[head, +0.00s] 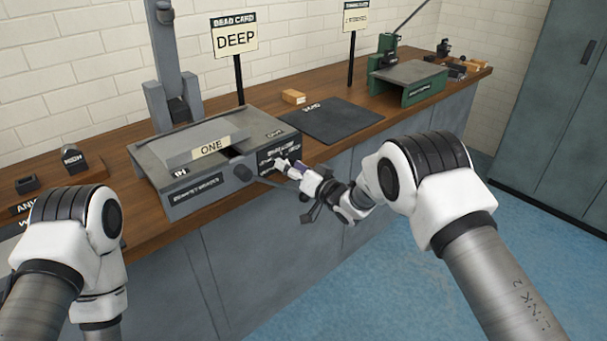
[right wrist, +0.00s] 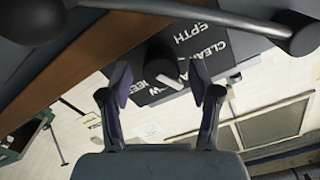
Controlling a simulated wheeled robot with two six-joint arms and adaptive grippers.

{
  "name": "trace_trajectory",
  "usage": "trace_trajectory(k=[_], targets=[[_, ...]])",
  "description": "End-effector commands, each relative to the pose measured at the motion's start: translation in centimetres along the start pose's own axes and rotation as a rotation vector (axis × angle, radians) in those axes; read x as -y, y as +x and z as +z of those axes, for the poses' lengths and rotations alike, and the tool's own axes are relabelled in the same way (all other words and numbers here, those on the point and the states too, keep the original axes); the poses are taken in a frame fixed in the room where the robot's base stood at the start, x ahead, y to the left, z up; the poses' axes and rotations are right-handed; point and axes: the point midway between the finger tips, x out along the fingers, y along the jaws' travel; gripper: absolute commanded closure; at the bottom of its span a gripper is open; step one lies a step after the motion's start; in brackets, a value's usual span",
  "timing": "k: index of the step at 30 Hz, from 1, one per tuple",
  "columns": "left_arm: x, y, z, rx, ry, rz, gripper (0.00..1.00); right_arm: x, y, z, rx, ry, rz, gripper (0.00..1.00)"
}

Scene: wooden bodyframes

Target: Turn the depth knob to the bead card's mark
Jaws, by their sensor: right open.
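The bead card (head: 236,40) stands on a post behind the grey machine (head: 185,198) and reads DEEP. The machine's front has a black label plate; in the right wrist view this plate (right wrist: 205,45) carries white words, among them DEPTH and CLEA, partly covered. A dark round knob (right wrist: 162,68) sits on the plate, with a pale streak beside it; its setting is not clear. My right gripper (head: 286,165) is at the plate, and its open fingers (right wrist: 160,88) lie on either side of the knob, apart from it. My left gripper is out of view.
A bar with a dark round end (head: 243,174) crosses the machine's front near my right gripper. A block marked ONE (head: 212,147) lies on top. A dark mat (head: 333,120), a small wooden block (head: 293,97) and a green machine (head: 408,82) stand further right.

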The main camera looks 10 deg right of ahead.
Motion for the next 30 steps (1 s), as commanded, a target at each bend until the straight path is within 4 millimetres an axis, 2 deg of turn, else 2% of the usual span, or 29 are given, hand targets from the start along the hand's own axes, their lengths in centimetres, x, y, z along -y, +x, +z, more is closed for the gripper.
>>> trace_trajectory(k=[9, 13, 17, 25, 30], targets=[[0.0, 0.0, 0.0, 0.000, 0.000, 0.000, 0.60, -0.1, -7.8, -0.1, -0.001, 0.004, 0.004, 0.37], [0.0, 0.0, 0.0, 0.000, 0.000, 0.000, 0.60, -0.1, -10.0, -0.1, -0.001, 0.003, 0.002, 0.37], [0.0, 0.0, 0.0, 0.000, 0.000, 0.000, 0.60, 0.0, -10.8, 0.0, -0.001, 0.001, 0.001, 0.37], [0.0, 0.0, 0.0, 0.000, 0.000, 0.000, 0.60, 0.0, -10.8, 0.0, -0.001, -0.005, 0.001, 0.37], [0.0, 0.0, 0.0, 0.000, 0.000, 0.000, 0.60, 0.1, -11.0, 0.0, -0.007, -0.162, -0.002, 0.37]])
